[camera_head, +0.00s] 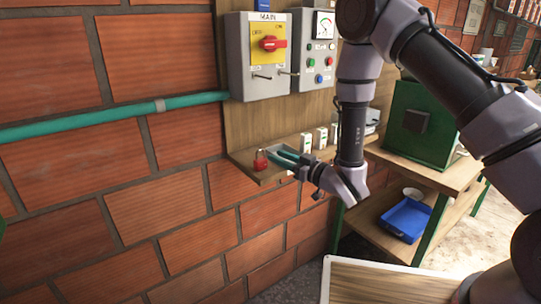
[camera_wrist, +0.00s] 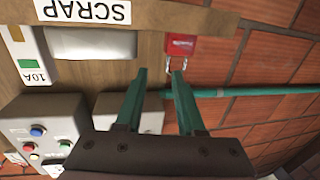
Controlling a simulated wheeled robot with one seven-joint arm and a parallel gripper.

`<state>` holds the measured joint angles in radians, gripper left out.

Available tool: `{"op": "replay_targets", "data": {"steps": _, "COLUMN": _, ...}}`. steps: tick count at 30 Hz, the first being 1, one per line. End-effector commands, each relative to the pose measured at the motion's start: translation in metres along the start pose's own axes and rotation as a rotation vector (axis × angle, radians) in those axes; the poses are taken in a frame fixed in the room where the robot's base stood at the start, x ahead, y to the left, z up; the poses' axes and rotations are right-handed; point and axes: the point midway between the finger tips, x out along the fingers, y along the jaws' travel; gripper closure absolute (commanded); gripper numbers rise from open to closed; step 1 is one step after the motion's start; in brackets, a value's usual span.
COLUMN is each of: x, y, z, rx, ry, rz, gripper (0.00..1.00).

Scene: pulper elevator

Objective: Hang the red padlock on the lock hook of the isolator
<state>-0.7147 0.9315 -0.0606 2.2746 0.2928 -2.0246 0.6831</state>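The red padlock (camera_head: 261,160) stands at the left end of the wooden shelf, shackle up. In the wrist view the padlock (camera_wrist: 181,45) lies just beyond my fingertips, a little right of the gap between them. My gripper (camera_head: 277,155) is open and empty, just right of the padlock; its two teal fingers (camera_wrist: 160,74) are apart in the wrist view. The isolator (camera_head: 244,64), a grey box marked MAIN, is on the board above, with a yellow plate and a red handle (camera_head: 269,43). A thin metal rod, possibly the lock hook (camera_head: 262,77), sticks out below the plate.
A grey control panel (camera_head: 316,72) with buttons and a gauge is right of the isolator. Small white boxes (camera_head: 306,143) stand on the shelf behind my gripper. A teal pipe (camera_head: 115,118) runs along the brick wall. A bench with a green box (camera_head: 421,125) stands right.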

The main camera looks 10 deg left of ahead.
Motion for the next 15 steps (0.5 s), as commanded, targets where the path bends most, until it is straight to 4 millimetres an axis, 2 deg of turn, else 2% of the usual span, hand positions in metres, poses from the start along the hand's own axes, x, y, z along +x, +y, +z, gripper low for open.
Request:
{"op": "replay_targets", "data": {"steps": 1, "x": -0.013, "y": 0.002, "z": 0.001, "rx": 0.003, "ry": -0.004, "rz": 0.005, "gripper": 0.62}}
{"op": "replay_targets", "data": {"steps": 6, "x": -0.038, "y": 0.001, "z": 0.001, "rx": 0.002, "ry": -0.003, "rz": 0.002, "gripper": 0.62}}
{"op": "replay_targets", "data": {"steps": 10, "x": -0.048, "y": 0.001, "z": 0.001, "rx": 0.002, "ry": -0.002, "rz": 0.001, "gripper": 0.62}}
{"op": "replay_targets", "data": {"steps": 15, "x": -0.050, "y": -0.001, "z": 0.000, "rx": 0.001, "ry": -0.001, "rz": -0.001, "gripper": 0.62}}
